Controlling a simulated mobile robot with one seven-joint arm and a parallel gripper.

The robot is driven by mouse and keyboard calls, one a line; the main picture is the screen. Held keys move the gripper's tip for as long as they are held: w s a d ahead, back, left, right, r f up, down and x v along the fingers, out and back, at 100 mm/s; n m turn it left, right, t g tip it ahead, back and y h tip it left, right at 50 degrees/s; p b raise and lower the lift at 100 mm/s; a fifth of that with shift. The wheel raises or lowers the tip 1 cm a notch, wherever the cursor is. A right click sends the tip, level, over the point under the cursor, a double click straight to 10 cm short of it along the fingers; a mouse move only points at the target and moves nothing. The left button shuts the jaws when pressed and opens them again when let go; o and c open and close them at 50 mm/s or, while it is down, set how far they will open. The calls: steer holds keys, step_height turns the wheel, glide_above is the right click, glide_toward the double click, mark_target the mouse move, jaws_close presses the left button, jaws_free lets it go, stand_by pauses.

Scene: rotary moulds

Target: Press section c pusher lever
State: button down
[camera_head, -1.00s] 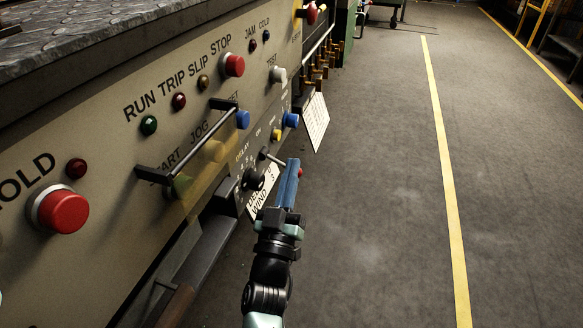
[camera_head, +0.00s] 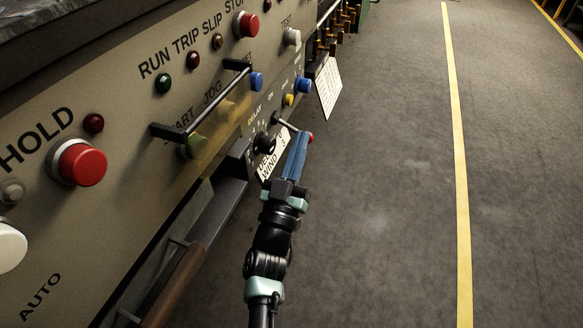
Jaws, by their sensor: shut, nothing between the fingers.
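A short lever with a dark stem and a red knob (camera_head: 310,137) sticks out from the lower right of the beige control panel (camera_head: 112,205). No section letter is readable beside it, so I cannot tell which section it belongs to. My gripper (camera_head: 298,142) is shut and empty, its blue fingers pointing up and away along the panel. The fingertips overlap the lever in the picture, just left of the red knob and partly in front of it. I cannot tell whether they touch.
A black rotary knob (camera_head: 264,143) and a white label (camera_head: 270,165) sit left of my fingers. A black bar handle (camera_head: 215,102) stands out from the panel, and a red HOLD button (camera_head: 82,165) is at left. The grey floor (camera_head: 390,200) at right is clear.

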steer(key=p+v, duration=0.5)
steer(key=v, duration=0.7)
